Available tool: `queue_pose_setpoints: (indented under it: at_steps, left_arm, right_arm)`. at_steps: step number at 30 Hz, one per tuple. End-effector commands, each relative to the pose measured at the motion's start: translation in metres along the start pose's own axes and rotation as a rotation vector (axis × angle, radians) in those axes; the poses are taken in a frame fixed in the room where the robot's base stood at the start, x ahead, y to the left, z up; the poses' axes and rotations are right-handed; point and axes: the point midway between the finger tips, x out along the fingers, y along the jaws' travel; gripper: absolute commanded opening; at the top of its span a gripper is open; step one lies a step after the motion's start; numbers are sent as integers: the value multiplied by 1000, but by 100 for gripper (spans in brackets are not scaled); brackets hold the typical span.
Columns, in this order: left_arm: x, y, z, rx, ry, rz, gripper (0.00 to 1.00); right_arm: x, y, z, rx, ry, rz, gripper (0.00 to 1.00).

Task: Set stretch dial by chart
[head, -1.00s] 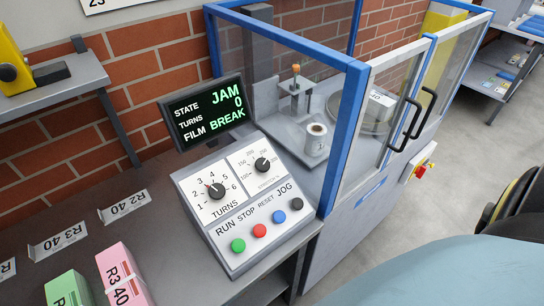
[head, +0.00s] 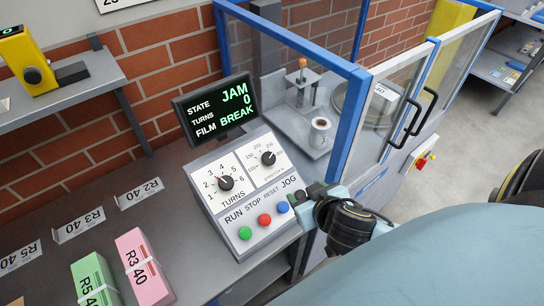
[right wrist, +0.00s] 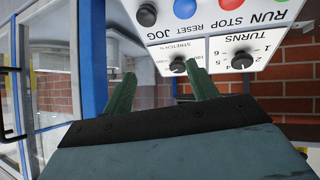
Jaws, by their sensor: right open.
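The stretch dial (head: 268,158) is a black knob on a white plate at the upper right of the sloped control box. Its pointer setting is too small to tell. The turns dial (head: 226,183) is to its left. My right gripper (head: 302,196) is open and empty at the box's right edge, covering the JOG button in the head view. In the right wrist view the green fingers (right wrist: 161,86) point toward the panel, and the stretch dial (right wrist: 178,66) shows beyond them, nearer the right finger and apart from them. My left gripper is out of view. No chart is recognisable.
The display (head: 217,105) reads JAM, turns 0, film BREAK. A blue-framed glass enclosure (head: 345,125) stands close on the right. RUN (head: 245,233), STOP (head: 264,220) and RESET (head: 283,207) buttons sit below the dials. Green (head: 95,281) and pink (head: 143,268) bundles lie front left.

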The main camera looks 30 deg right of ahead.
Motion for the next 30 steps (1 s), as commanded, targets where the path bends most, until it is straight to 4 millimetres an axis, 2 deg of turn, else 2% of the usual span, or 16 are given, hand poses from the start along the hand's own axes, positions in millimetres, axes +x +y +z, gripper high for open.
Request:
queue_pose_setpoints:
  at_steps: [3,7,17,23,30]
  left_arm:
    - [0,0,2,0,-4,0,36]
    - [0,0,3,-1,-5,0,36]
    - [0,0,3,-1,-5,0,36]
    - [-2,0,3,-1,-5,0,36]
    - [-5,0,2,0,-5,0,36]
  right_arm:
    - [7,5,-17,7,121,-48,58]
    - [13,7,-29,16,216,-132,58]
    - [20,7,-35,30,267,-245,58]
    - [41,2,-43,31,270,-242,58]
    - [76,-7,-52,32,269,-241,58]
